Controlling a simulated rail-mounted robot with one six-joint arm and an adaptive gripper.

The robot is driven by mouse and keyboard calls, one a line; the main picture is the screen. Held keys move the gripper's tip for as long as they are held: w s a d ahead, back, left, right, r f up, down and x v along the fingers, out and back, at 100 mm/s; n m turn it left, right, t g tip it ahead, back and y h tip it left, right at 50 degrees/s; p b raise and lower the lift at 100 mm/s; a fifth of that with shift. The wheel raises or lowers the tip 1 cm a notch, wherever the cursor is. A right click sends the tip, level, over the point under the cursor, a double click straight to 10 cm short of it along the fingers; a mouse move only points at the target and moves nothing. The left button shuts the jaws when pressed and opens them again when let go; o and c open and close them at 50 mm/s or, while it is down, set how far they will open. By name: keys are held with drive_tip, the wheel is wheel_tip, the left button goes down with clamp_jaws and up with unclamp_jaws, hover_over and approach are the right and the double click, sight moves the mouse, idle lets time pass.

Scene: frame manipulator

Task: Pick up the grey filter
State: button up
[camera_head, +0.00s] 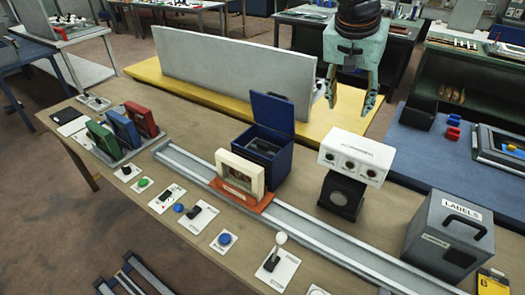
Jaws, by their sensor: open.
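My gripper (350,105) hangs open and empty at the upper right of centre, pointing down above the back of the table. I cannot make out a thing that is clearly a grey filter. An open dark blue box (265,147) stands near the middle with its lid raised; something dark lies inside, too unclear to name. Green (101,137), blue (124,127) and red (141,119) framed pieces stand upright in a rack at the left. A cream frame (241,172) stands upright on an orange-red base on the rail.
A metal rail (310,235) runs along the table (200,235). A white three-dial device (355,155) on a black stand and a grey LABELS box (450,235) stand at the right. Switches and buttons line the front. A grey panel (235,75) stands behind.

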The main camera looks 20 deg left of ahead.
drive_tip(key=w+a+f+p, duration=0.1)
drive_tip(key=a+f, duration=0.4)
drive_tip(key=a, duration=0.5)
drive_tip(key=w+a+f+p, duration=0.1)
drive_tip(key=w+a+f, duration=0.1)
drive_tip(key=a+f, duration=0.4)
drive_tip(key=w+a+f, duration=0.1)
drive_tip(key=a+f, duration=0.5)
drive_tip(key=a, duration=0.8)
drive_tip(key=shift+w+a+f+m+p, duration=0.15)
drive_tip(key=shift+w+a+m+p, duration=0.15)
drive_tip(key=shift+w+a+p, duration=0.1)
drive_tip(key=shift+f, duration=0.1)
hover_over(263, 145)
drive_tip(key=s+a, duration=0.1)
drive_tip(key=s, duration=0.1)
drive_tip(key=shift+a+f, duration=0.1)
drive_tip(key=shift+f, duration=3.75)
drive_tip(key=shift+f, duration=0.1)
drive_tip(key=shift+d+p+x, duration=0.15)
drive_tip(key=shift+p+x, duration=0.1)
drive_tip(key=shift+x, duration=0.55)
drive_tip(key=shift+d+p+x, duration=0.1)
drive_tip(key=shift+p+x, duration=0.1)
drive_tip(key=shift+x, duration=1.45)
